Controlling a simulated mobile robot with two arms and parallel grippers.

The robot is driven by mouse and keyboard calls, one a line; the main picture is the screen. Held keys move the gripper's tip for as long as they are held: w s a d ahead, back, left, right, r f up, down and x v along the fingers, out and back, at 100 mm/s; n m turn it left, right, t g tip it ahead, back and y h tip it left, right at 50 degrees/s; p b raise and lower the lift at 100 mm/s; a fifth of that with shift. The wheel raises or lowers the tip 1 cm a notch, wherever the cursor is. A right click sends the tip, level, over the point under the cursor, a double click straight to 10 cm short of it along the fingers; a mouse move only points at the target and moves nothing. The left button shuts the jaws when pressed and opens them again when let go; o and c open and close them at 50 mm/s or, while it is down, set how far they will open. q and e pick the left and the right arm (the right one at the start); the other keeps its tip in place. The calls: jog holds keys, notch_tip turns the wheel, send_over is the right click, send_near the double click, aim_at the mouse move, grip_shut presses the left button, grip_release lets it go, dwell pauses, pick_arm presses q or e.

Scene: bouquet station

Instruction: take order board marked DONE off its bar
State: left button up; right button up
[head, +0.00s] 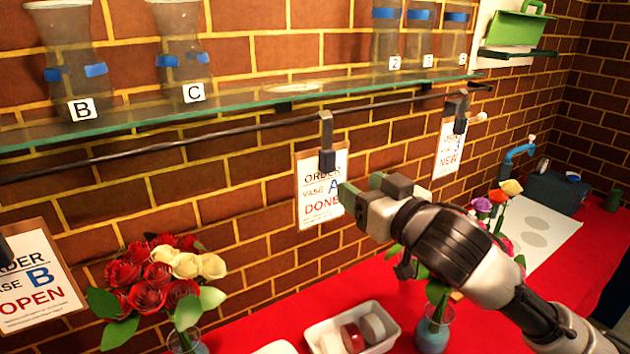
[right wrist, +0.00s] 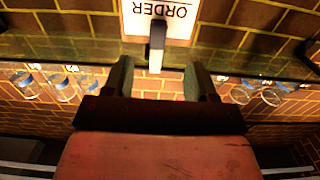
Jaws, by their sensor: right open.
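The order board marked DONE (head: 311,217), a brown board with a white sheet reading vase A, hangs from the dark bar (head: 240,131) by a grey clip (head: 327,143). My right gripper (head: 361,188) is open and empty, just right of the board in the head view, and its fingers overlap the sheet's right edge. In the right wrist view a board with the word ORDER (right wrist: 180,12) appears upside down. Its clip (right wrist: 157,45) lines up with the gap between my open fingers (right wrist: 158,78), apart from them. My left gripper is not in view.
The OPEN board (head: 35,280) and NEW board (head: 449,148) hang either side. A glass shelf (head: 240,108) with vases runs above the bar. Below, on the red table (head: 290,312), are a rose bouquet (head: 165,275), a white tray (head: 385,345) and another vase (head: 433,335) under my arm.

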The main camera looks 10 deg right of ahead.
aim_at(331, 166)
jog(key=p+x, duration=0.1)
jog(key=x, duration=0.3)
jog(key=shift+w+a+r, duration=0.1)
jog(key=shift+r, duration=0.05)
jog(key=p+x, duration=0.2)
jog(key=x, duration=0.2)
jog(key=shift+w+r+p, duration=0.1)
jog(key=shift+w+p, duration=0.3)
jog(key=shift+w, duration=0.05)
jog(key=shift+w+a, duration=0.15)
jog(key=shift+w, duration=0.15)
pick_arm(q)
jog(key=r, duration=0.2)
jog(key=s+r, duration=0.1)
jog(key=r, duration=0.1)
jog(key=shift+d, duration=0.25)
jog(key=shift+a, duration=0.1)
pick_arm(e)
grip_shut()
